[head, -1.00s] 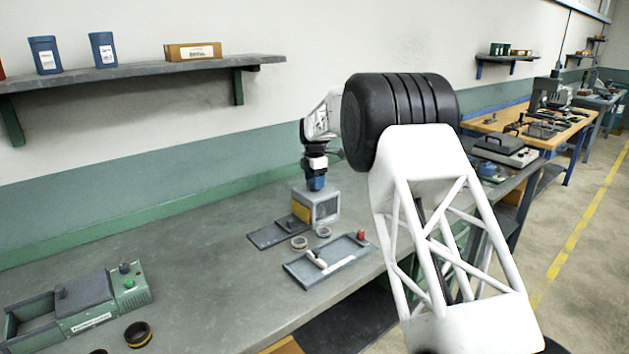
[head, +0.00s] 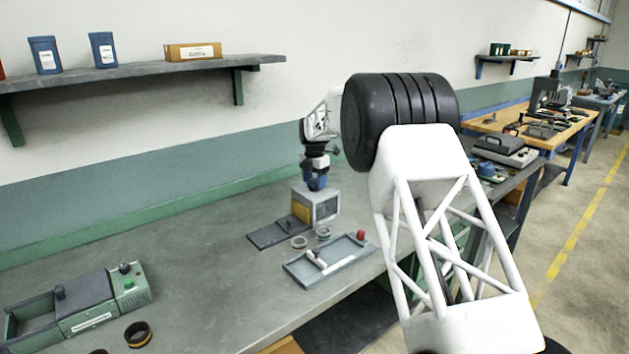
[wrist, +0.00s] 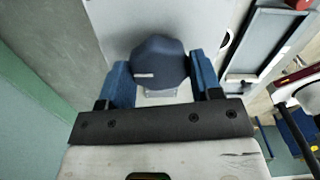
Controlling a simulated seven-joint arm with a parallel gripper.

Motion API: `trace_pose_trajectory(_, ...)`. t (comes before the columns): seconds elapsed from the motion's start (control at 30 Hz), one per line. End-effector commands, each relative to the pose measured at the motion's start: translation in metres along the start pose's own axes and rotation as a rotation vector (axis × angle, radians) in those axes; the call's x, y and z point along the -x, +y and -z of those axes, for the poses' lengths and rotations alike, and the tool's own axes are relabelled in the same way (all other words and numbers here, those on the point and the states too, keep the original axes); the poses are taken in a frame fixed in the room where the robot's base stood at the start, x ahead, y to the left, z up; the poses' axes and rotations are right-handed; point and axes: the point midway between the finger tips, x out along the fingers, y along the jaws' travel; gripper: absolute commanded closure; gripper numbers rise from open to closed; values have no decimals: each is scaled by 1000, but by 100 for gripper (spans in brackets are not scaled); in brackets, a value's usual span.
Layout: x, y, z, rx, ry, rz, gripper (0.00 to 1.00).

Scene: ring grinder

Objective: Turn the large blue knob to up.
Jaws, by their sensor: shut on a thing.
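The large blue knob (wrist: 158,62) is many-sided and dark blue, seen from above in the wrist view. A short white mark lies on its top, toward the picture's left. It stands on the top of a grey box (head: 325,207). My gripper (wrist: 162,70) has its two blue fingers on either side of the knob and is shut on it. In the head view my gripper (head: 317,180) points down onto the box, and its fingers hide the knob there.
A grey tray (head: 300,275) with small parts lies in front of the box, with rings (head: 299,242) between them. A dark flat plate (head: 270,236) lies left of the box. A green machine (head: 90,300) stands farther left.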

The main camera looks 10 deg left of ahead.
Motion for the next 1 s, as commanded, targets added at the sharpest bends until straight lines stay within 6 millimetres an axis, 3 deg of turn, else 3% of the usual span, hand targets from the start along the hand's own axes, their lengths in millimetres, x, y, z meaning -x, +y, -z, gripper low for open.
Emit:
trace_pose_trajectory(0.07,1,0,0,0,-1,-1,65)
trace_pose_trajectory(0.1,1,0,0,0,-1,-1,35)
trace_pose_trajectory(0.23,1,0,0,0,-1,0,16)
trace_pose_trajectory(0.67,5,0,0,-1,-1,-1,16)
trace_pose_trajectory(1.0,39,0,0,-1,-1,-1,16)
